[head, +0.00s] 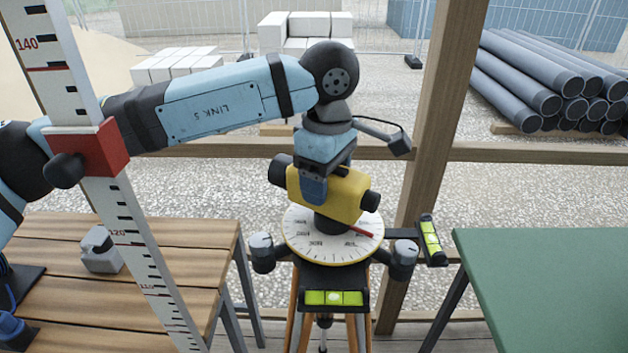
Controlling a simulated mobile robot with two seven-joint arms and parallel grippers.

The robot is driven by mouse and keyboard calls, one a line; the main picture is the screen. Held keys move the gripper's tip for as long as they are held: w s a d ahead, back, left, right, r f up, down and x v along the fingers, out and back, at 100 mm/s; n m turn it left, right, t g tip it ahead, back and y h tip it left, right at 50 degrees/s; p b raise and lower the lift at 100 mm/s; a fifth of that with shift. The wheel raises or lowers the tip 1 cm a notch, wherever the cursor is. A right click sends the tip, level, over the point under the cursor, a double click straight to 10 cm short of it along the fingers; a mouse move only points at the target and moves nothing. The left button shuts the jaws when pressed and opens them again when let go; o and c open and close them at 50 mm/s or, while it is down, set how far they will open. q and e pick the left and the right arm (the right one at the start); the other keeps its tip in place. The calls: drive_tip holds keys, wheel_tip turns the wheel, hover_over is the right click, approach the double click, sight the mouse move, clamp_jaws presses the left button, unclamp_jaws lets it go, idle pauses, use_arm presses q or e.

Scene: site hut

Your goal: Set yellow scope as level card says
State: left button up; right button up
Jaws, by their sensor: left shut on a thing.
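The yellow scope (340,195) sits on a round white dial (312,247) on top of a tripod (294,310). Its black ends point to the upper left and lower right. A red pointer (360,232) lies over the right part of the dial; its exact reading is too small to tell. My left gripper (314,190) comes down from above and is shut on the scope, hiding part of its left side. A front bubble level (335,298) and a right bubble level (431,237) show bright green. I see no level card. My right gripper is not in view.
A graduated staff with a red clamp (88,148) slants across the left, in front of my left arm. A wooden table (185,245) holds a grey block (100,250). A green table (550,280) stands right. A wooden post (437,120) and rail stand behind the tripod.

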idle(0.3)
use_arm(q)
drive_tip(key=o, duration=1.3)
drive_tip(key=shift+r, duration=0.1)
wheel_tip(320, 180, up, 14)
drive_tip(key=shift+f, duration=0.15)
